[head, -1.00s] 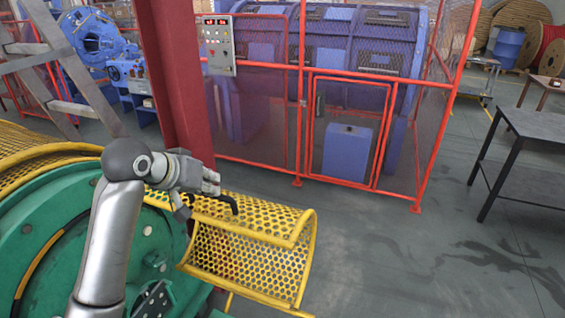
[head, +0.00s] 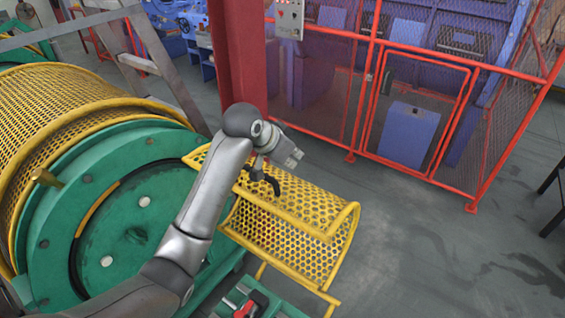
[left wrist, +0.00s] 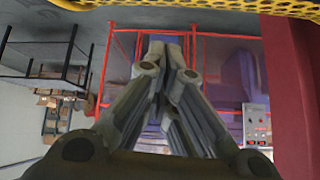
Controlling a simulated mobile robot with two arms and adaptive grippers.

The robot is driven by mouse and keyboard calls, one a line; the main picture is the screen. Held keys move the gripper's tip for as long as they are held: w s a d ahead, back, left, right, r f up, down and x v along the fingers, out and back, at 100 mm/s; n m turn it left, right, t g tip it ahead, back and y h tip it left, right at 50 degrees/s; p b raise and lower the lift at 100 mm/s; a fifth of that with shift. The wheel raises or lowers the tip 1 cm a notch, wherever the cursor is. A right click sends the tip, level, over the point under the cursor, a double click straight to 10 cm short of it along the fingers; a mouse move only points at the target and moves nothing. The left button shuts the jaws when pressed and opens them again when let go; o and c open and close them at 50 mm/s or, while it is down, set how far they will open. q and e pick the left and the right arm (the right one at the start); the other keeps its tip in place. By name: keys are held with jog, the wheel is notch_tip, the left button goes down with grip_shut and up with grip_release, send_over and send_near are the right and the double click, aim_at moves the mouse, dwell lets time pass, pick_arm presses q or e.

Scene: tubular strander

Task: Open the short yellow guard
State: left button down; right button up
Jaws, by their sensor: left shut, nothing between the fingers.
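The short yellow guard (head: 290,235) is a curved perforated panel with a tubular yellow frame, beside the green machine end. A dark curved piece, apparently its handle (head: 262,178), stands at its upper edge. My left gripper (head: 296,158) is shut and empty, just beyond and above that edge; no contact shows. In the left wrist view its fingers (left wrist: 166,48) are together with nothing between them, and a strip of yellow mesh (left wrist: 200,5) crosses the top. My right gripper is not in view.
A green round machine end (head: 140,215) and a long yellow mesh cover (head: 60,110) fill the left. A red column (head: 238,60) stands behind my arm. A red-framed mesh fence (head: 400,100) with a control box (head: 289,18) is behind. Grey floor (head: 420,250) is clear at right.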

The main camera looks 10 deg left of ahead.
pick_arm(q)
jog(key=shift+s+a+f+p, duration=0.55)
jog(key=shift+s+f+p, duration=0.15)
jog(key=shift+s+p, duration=0.15)
jog(key=shift+s+a+f, duration=0.25)
jog(key=shift+s+a, duration=0.2)
jog(key=shift+s, duration=0.1)
jog(key=shift+w+d+f, duration=0.1)
